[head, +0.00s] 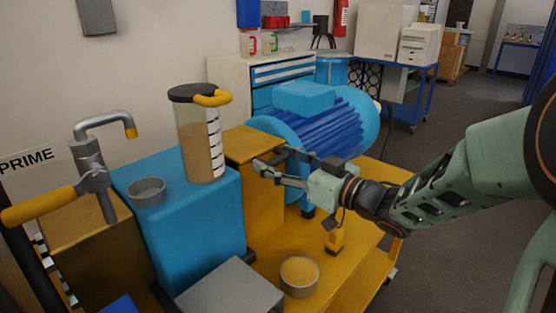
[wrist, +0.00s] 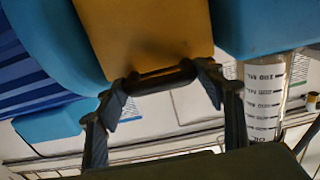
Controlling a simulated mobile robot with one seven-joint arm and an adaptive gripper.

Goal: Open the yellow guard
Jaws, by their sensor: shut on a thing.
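The yellow guard (head: 262,202) is a box between the blue pump block and the blue motor in the head view, with its top face level. In the wrist view the guard (wrist: 145,30) fills the top middle, with a dark bar handle (wrist: 160,78) at its edge. My gripper (head: 263,169) reaches in from the right at the guard's upper edge. In the wrist view its fingers (wrist: 167,80) are at both ends of the handle and shut on it. The handle is mostly hidden by the fingers in the head view.
The ribbed blue motor (head: 322,130) stands close behind my gripper. A clear measuring jug (head: 201,145) and a small grey cup (head: 147,192) stand on the blue block (head: 185,225). A tan-filled cup (head: 299,277) and a yellow-black item (head: 335,238) are on the yellow base.

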